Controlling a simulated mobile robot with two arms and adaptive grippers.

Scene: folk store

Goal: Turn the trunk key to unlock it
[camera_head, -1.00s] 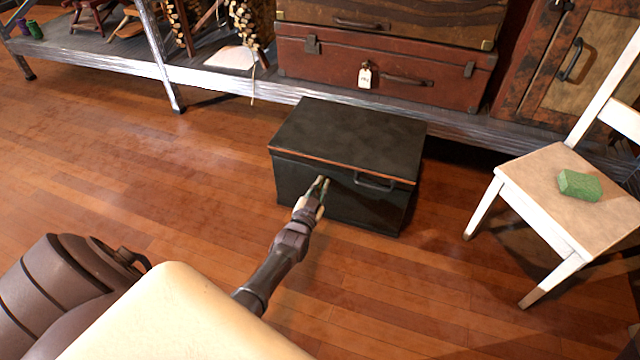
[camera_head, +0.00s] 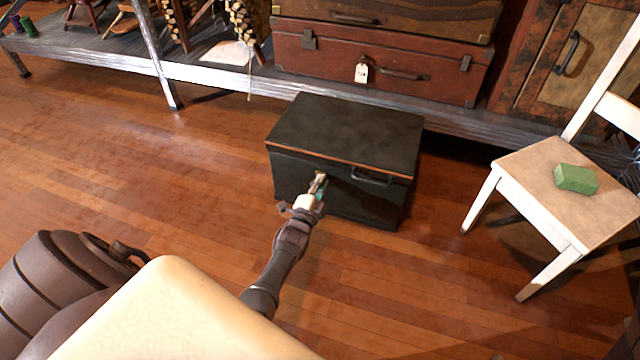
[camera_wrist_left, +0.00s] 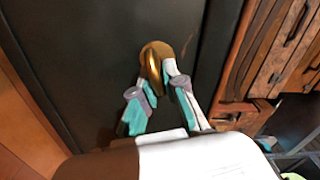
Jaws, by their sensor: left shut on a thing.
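A black trunk (camera_head: 345,135) with a thin orange-brown line under its lid stands on the wooden floor, lid closed. A dark handle (camera_head: 371,178) is on its front. My left gripper (camera_head: 319,183) is at the trunk's front face, left of the handle. In the left wrist view the left gripper (camera_wrist_left: 157,82) is shut on a brass-coloured key (camera_wrist_left: 153,60), its rounded head between the fingertips, against the dark trunk front (camera_wrist_left: 100,60). The key's shaft and the lock are hidden. My right gripper is not in view.
A white chair (camera_head: 545,175) with a green block (camera_head: 576,179) on its seat stands to the right. Behind the trunk a low shelf (camera_head: 215,84) holds a red-brown suitcase (camera_head: 420,88). The floor (camera_head: 180,180) left of the trunk is clear.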

